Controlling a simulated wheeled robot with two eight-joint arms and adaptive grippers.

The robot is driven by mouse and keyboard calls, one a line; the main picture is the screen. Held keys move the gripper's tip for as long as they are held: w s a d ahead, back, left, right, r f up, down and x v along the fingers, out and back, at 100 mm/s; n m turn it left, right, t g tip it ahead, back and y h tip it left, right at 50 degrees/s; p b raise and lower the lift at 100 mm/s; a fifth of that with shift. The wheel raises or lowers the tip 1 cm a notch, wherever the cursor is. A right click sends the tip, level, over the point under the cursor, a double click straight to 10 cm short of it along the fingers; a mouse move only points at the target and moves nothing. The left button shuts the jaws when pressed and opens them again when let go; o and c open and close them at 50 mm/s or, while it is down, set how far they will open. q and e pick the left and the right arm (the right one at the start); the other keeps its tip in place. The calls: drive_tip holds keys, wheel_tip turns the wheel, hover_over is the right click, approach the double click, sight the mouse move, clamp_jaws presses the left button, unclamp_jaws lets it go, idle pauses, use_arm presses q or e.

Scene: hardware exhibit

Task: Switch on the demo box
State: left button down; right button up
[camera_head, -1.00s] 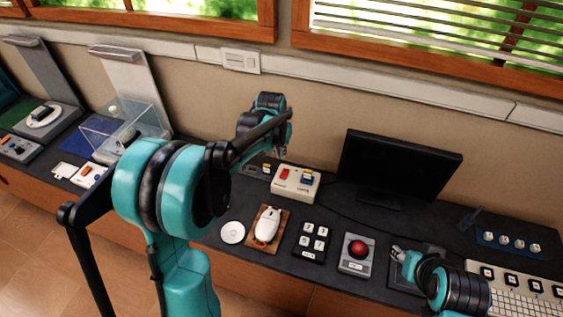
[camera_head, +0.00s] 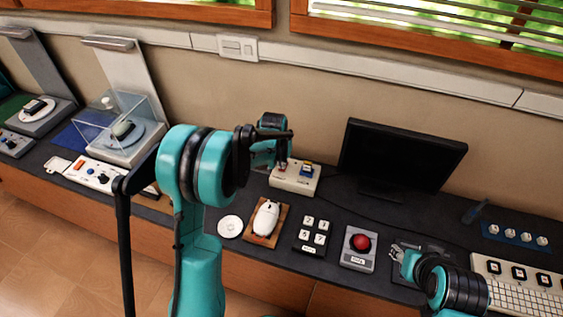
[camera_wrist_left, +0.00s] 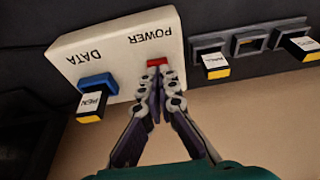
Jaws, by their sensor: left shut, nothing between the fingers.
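The demo box (camera_head: 297,182) is a cream block on the dark counter, left of the monitor. In the left wrist view the box (camera_wrist_left: 115,42) shows upside-down POWER and DATA labels. Its red switch (camera_wrist_left: 156,61) is under POWER, and a blue socket (camera_wrist_left: 98,83) with a plug labelled in black and yellow is under DATA. My left gripper (camera_head: 281,166) is shut and empty. Its fingertips (camera_wrist_left: 157,68) are at the red switch and cover part of it; I cannot tell whether they press it. My right gripper (camera_head: 400,250) is low at the right, near the red button.
A white mouse (camera_head: 266,218) on a brown pad, a number keypad (camera_head: 312,235) and a red button box (camera_head: 359,248) stand along the front. The black monitor (camera_head: 402,160) stands at the right. Small sockets with plugs (camera_wrist_left: 215,66) are beside the box.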

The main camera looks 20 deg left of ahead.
use_arm(q)
drive_tip(key=shift+s+f+b, duration=0.1)
drive_tip(key=shift+f+b, duration=0.25)
drive_tip(key=shift+f, duration=0.1)
drive_tip(key=shift+s, duration=0.1)
drive_tip(key=shift+r, duration=0.1)
drive_tip(key=shift+w+r, duration=0.3)
drive_tip(key=shift+w, duration=0.5)
drive_tip(key=shift+p, duration=0.3)
